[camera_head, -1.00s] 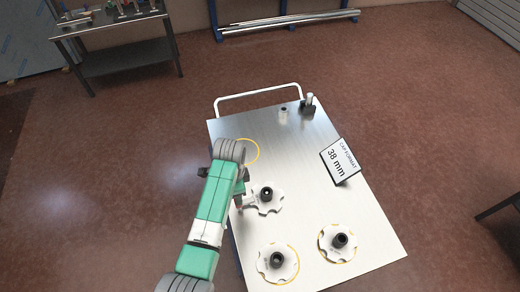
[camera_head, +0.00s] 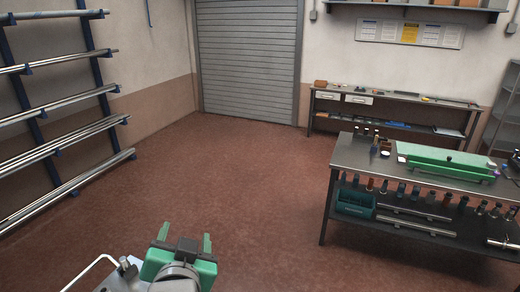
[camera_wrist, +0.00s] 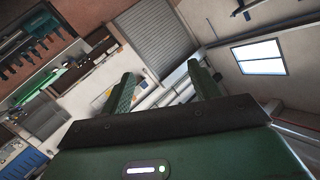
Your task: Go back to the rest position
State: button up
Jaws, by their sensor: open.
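My gripper (camera_head: 184,243) is at the bottom of the head view, raised, with its two green fingers apart and nothing between them. In the wrist view my gripper (camera_wrist: 160,88) also shows open and empty, with the room's far wall and shutter beyond the fingers. A corner of the metal cart top (camera_head: 112,284) shows at the lower left of the head view, with its white handle (camera_head: 92,268). The rest of the cart is out of view or hidden behind my gripper.
A workbench (camera_head: 350,155) with a green fixture (camera_head: 445,160) and several tools stands at the right. A shelf table (camera_head: 390,97) is by the back wall next to a roller shutter (camera_head: 248,60). A bar rack (camera_head: 75,149) stands at the left. The middle floor is clear.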

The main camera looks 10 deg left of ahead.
jog(key=s+d+r+t+h, duration=0.1)
jog(key=s+d+r+t, duration=0.2)
jog(key=r, duration=0.6)
jog(key=s+d+r+n+t+h+p, duration=0.1)
jog(key=s+d+r+t+h, duration=0.1)
jog(key=s+d+r+t, duration=0.2)
jog(key=s+d+r+t+h+p, duration=0.1)
jog(key=s+d+r+t, duration=0.2)
jog(key=s+d+r, duration=0.6)
jog(key=d+r, duration=0.3)
jog(key=r, duration=0.2)
jog(key=shift+d+r, duration=0.15)
jog(key=shift+d, duration=0.25)
